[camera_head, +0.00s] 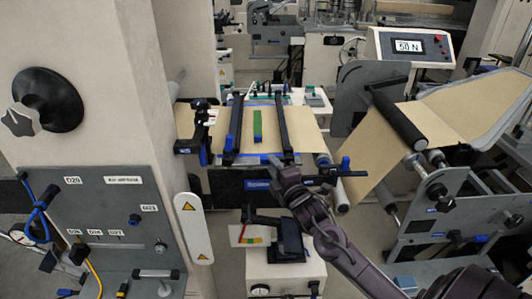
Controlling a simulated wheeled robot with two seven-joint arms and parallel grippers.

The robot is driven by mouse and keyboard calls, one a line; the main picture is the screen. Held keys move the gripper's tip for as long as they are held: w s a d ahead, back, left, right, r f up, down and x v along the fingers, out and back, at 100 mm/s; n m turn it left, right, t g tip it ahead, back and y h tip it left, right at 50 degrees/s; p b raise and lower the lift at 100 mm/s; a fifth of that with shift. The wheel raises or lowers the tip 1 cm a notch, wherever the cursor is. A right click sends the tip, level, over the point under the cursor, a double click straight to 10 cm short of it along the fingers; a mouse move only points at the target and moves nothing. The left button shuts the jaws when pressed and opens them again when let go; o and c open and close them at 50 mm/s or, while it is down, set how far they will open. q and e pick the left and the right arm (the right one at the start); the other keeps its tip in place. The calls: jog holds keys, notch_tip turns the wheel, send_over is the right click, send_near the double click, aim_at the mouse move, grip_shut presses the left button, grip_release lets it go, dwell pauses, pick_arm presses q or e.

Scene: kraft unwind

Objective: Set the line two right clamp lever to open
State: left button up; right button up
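A splicing table with a dark front face (238,183) stands at centre, with kraft paper (304,124) across its top. Two dark clamp bars lie over the paper, a left one (235,122) and a right one (282,122), each with blue at its near end. A blue upright lever-like piece (345,165) is at the table's right side. My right gripper (285,180) is at the table's front edge, just below the right bar's near end. Its fingers are small and dark; I cannot tell their opening or any contact. My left gripper is out of view.
A white pillar with a grey panel (105,225) fills the left. A display reading 50 N (410,46) and a paper roller (396,118) stand at right. A green strip (257,125) lies on the paper. A white cabinet (285,272) stands below the table.

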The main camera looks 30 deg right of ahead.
jog(key=w, duration=0.2)
jog(key=w+p, duration=0.1)
jog(key=w, duration=0.3)
jog(key=shift+d+p, duration=0.3)
jog(key=shift+d, duration=0.1)
jog(key=shift+s, duration=0.1)
grip_shut()
